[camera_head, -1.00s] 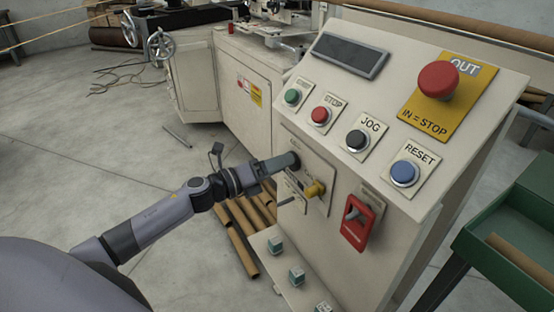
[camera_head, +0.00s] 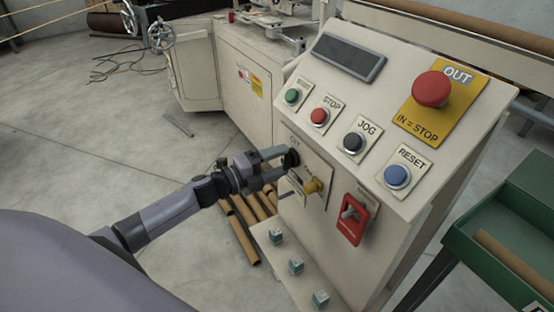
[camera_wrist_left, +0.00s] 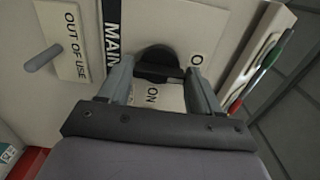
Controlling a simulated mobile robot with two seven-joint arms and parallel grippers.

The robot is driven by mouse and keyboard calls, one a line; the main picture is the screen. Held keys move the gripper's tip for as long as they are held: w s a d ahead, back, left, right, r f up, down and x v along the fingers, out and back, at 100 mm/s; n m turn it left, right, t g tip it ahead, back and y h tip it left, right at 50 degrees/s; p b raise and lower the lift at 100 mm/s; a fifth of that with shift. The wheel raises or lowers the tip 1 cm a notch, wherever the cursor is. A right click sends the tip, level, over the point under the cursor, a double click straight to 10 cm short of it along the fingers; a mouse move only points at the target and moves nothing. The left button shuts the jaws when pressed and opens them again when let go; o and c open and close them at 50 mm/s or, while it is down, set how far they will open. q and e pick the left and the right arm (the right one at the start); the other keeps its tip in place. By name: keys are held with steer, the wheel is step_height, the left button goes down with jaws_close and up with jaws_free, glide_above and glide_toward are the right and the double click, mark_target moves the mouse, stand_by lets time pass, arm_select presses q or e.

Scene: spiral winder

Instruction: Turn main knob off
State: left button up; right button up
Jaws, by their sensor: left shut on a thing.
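The main knob (camera_head: 291,158) is black and round and sits on a light plate at the left of the control panel's front. In the left wrist view the knob (camera_wrist_left: 158,64) shows between the two fingers, beside a "MAIN" label, with "ON" below it and an "O" at the upper right, the rest of that word cut off. My left gripper (camera_head: 280,161) is shut on the knob, one finger on each side. It also shows in the left wrist view (camera_wrist_left: 160,82). The knob's pointer is hidden. My right gripper is not in view.
A red switch (camera_head: 352,219) is farther right. Green, red, black and blue buttons and a large red stop button (camera_head: 431,89) are above. Cardboard tubes (camera_head: 243,232) lie below my arm.

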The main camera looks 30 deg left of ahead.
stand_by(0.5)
arm_select(q)
steer(key=o, duration=1.1)
steer(key=shift+c, duration=0.2)
steer(key=v, duration=0.7)
steer(key=shift+s, duration=0.1)
steer(key=s+d+f+n+g+y+p, duration=0.1)
steer(key=s+d+f+n+y+p, duration=0.1)
steer(key=s+n, duration=0.5)
steer(key=s+d+f+n+g+y+p, duration=0.2)
steer(key=s+d+f+n+p, duration=0.1)
steer(key=s+n, duration=0.4)
steer(key=s+d+f+n+g+y+p, duration=0.2)
steer(key=s+d+n+y+p, duration=0.1)
steer(key=s+d+n, duration=0.3)
steer(key=shift+s+d+f+n+p, duration=0.4)
steer(key=shift+s+n, duration=0.15)
steer(key=shift+n, duration=0.45)
